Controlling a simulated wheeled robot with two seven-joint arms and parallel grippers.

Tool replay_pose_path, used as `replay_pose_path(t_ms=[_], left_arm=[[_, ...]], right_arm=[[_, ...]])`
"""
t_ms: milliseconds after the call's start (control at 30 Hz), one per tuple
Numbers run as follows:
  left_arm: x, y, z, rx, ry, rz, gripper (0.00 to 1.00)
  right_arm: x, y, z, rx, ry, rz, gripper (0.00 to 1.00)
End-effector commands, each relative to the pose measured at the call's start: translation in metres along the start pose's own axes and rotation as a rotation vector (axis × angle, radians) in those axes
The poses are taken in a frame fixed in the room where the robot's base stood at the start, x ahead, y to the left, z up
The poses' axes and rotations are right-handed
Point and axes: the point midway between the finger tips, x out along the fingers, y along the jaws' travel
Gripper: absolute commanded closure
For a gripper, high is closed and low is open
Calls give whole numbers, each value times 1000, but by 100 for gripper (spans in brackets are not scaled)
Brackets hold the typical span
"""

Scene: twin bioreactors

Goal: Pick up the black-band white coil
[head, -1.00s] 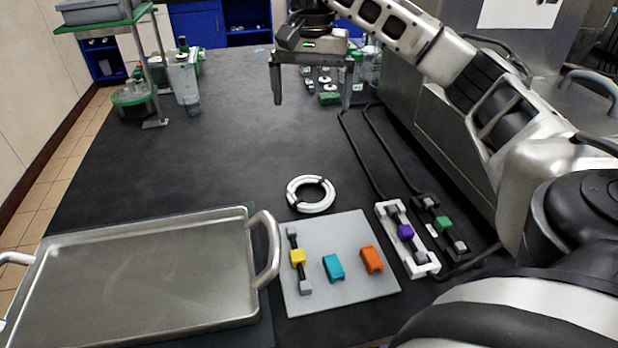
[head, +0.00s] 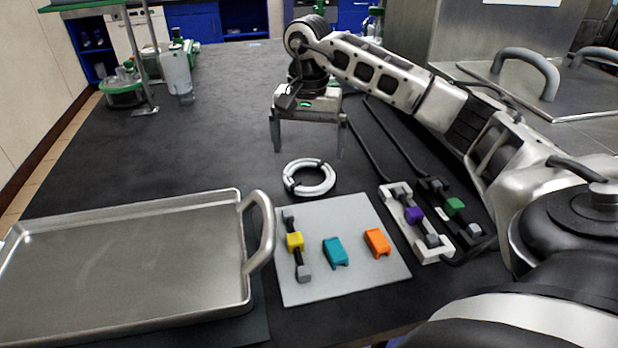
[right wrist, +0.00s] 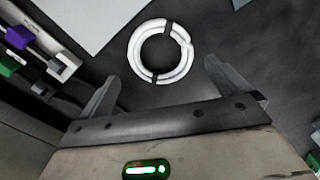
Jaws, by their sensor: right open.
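The white coil with black bands (head: 309,190) lies flat on the dark bench, just behind the grey board. It also shows in the right wrist view (right wrist: 134,52), ahead of the fingertips. My right gripper (head: 308,152) is open and empty, above and a little behind the coil, fingers pointing down. In the right wrist view its two fingers (right wrist: 160,68) stand wide apart, with the coil between and beyond them. The gripper does not appear to touch the coil. My left gripper is not in view.
A metal tray (head: 125,205) with raised handles is at the left. The grey board (head: 345,285) in front of the coil holds yellow, teal and orange clips. A white holder with a purple clip (head: 414,214) and a black one with a green clip (head: 455,206) lie right. Open bench surrounds the coil's left.

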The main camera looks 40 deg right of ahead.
Motion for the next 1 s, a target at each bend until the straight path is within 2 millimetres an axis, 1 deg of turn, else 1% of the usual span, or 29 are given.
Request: replay_pose_path(t_ms=[33,267,500,633,833,933,967,1000], left_arm=[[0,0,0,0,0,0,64],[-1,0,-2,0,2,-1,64],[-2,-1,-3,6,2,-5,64],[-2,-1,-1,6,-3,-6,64],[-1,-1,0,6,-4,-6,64],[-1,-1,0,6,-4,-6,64],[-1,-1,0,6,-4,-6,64],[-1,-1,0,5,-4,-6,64]], right_arm=[[6,0,0,0,-1,2,0],[22,1,0,0,-1,2,0],[57,1,0,0,-2,2,0],[65,1,0,0,0,0,0],[65,1,-1,0,0,0,0],[65,1,-1,0,0,0,28],[65,1,-1,0,0,0,31],[65,1,-1,0,0,0,31]])
